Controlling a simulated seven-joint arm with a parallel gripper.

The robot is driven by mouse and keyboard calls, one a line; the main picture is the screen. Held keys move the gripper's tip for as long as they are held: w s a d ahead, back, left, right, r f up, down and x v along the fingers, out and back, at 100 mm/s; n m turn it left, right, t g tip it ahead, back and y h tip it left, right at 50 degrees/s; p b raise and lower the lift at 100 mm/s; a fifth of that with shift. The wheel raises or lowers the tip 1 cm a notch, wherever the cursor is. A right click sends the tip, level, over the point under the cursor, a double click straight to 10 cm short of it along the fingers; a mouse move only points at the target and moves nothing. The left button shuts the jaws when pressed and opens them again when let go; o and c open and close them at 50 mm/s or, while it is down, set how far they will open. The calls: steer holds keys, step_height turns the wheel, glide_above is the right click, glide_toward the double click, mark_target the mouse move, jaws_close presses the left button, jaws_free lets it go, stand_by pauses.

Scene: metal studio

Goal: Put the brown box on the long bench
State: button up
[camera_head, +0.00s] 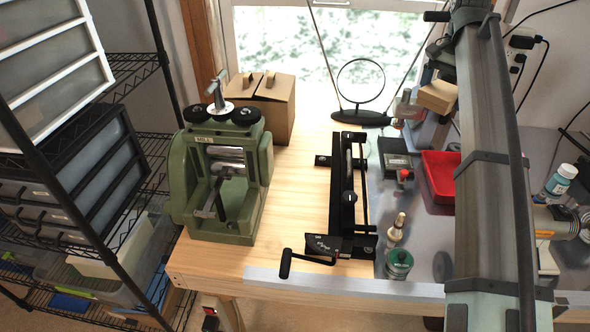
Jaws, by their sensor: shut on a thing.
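A small light-brown box (438,97) is at the upper right, above the metal-topped part of the bench. My gripper (437,78) is at the far end of my grey arm, right above this box, and is shut on it. The fingers are small and partly hidden by the arm. The long bench (285,205) has a pale wooden top on the left and a grey metal top on the right. A larger brown cardboard box (272,104) stands at the back of the wooden part, behind a green rolling mill, apart from my gripper.
The green rolling mill (226,180) and a black cranked tool (345,200) stand on the wood, with bare wood between them. A red tray (440,175), green-capped jar (399,262) and round stand (361,115) are nearby. Wire shelving (130,65) stands left.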

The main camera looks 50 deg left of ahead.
steer(key=s+a+f, duration=0.3)
steer(key=a+f, duration=0.1)
steer(key=a, duration=0.5)
steer(key=s+a+f, duration=0.3)
steer(key=a+f, duration=0.2)
steer(key=a, duration=0.3)
steer(key=s+a+f, duration=0.2)
steer(key=a+f, duration=0.2)
steer(key=a, duration=0.5)
steer(key=f, duration=0.9)
steer(key=shift+s+d+f, duration=0.15)
steer(key=shift+d+f, duration=0.1)
steer(key=shift+f, duration=0.05)
steer(key=shift+f, duration=0.15)
steer(key=o, duration=0.8)
step_height(320, 180, up, 12)
steer(key=shift+r, duration=0.2)
